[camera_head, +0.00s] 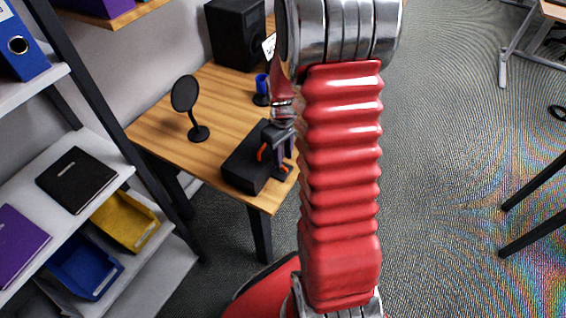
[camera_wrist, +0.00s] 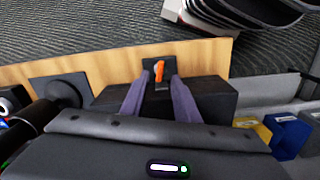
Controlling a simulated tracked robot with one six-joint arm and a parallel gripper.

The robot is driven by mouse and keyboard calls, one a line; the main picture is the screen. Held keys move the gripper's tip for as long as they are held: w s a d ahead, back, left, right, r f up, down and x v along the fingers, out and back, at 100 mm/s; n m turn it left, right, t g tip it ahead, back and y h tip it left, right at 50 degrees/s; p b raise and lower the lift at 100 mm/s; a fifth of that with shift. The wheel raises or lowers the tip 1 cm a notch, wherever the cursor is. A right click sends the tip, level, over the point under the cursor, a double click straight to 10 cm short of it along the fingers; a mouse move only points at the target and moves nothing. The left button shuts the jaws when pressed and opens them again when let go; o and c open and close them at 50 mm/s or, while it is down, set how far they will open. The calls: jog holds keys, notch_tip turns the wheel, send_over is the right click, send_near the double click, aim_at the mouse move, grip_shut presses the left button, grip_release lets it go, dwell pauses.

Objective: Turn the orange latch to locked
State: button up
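The orange latch (camera_wrist: 159,69) sits on a small dark plate (camera_wrist: 150,65) in the wrist view, its handle pointing roughly along the fingers. My gripper (camera_wrist: 158,79) is open, with one finger on each side of the latch's near end. A gap shows between latch and fingers; I cannot tell whether either touches. In the head view my gripper (camera_head: 277,150) is over the table by a black box (camera_head: 243,172). Orange shows there too, but the arm and gripper partly hide the latch, and its exact angle is unclear.
The wooden table (camera_head: 225,105) carries a round black stand (camera_head: 185,95), a blue cup (camera_head: 262,84) and a black speaker (camera_head: 235,35). A shelf with a yellow bin (camera_head: 125,220) and a blue bin (camera_head: 85,268) stands at left. Grey floor at right is mostly open.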

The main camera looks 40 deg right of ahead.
aim_at(283, 166)
jog(key=shift+f, duration=1.95)
jog(key=shift+c, duration=0.7)
grip_shut()
